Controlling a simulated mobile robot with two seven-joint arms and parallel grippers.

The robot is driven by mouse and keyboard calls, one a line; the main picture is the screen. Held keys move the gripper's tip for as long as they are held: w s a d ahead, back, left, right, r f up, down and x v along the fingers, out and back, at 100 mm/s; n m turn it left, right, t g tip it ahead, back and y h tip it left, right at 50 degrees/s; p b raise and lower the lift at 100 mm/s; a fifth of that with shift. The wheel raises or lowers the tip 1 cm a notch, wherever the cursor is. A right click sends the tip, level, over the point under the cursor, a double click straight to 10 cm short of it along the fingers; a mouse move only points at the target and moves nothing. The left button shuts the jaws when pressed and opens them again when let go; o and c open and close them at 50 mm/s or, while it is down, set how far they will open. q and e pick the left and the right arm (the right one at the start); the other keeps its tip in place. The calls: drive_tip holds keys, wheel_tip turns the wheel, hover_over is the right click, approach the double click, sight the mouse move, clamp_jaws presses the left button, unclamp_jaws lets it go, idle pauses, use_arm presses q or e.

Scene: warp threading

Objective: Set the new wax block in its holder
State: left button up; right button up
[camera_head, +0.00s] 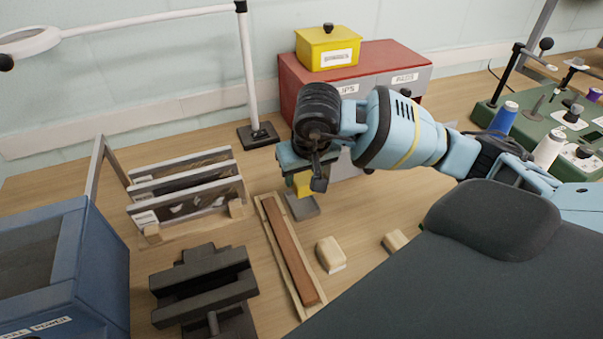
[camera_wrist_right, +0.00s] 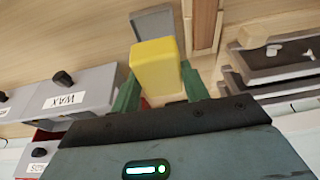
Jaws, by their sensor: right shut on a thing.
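The yellow wax block (camera_head: 304,184) is between the fingers of my right gripper (camera_head: 301,178), which is shut on it. In the right wrist view the block (camera_wrist_right: 156,66) shows clearly between the green fingers (camera_wrist_right: 160,88). A small grey tray that looks like the holder (camera_head: 302,207) lies on the bench just below the block in the head view. In the wrist view the grey holder (camera_wrist_right: 153,22) shows just past the block's far end. The bare grey surface I can see is empty; whether block and holder touch, I cannot tell. My left gripper is not in view.
A wooden tray with a brown bar (camera_head: 289,247) lies close to the holder's left. Pale blocks (camera_head: 330,253) sit nearer. A framed rack (camera_head: 188,187) and dark grooved stand (camera_head: 203,290) are left. A red cabinet (camera_head: 352,62) with a yellow box (camera_head: 327,47) stands behind.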

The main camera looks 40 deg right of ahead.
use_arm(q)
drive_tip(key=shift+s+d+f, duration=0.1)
use_arm(e)
drive_tip(key=shift+f, duration=0.2)
drive_tip(key=shift+f+b, duration=0.85)
drive_tip(key=shift+f, duration=0.95)
drive_tip(key=shift+f+b, duration=0.4)
drive_tip(key=shift+f, duration=0.3)
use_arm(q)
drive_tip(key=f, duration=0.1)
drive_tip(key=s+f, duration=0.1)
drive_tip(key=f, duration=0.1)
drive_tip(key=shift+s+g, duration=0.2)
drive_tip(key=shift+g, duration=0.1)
use_arm(e)
drive_tip(key=shift+f, duration=0.15)
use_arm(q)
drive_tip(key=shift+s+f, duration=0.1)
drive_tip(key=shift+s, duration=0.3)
use_arm(e)
drive_tip(key=shift+f, duration=0.1)
drive_tip(key=o, duration=1.1)
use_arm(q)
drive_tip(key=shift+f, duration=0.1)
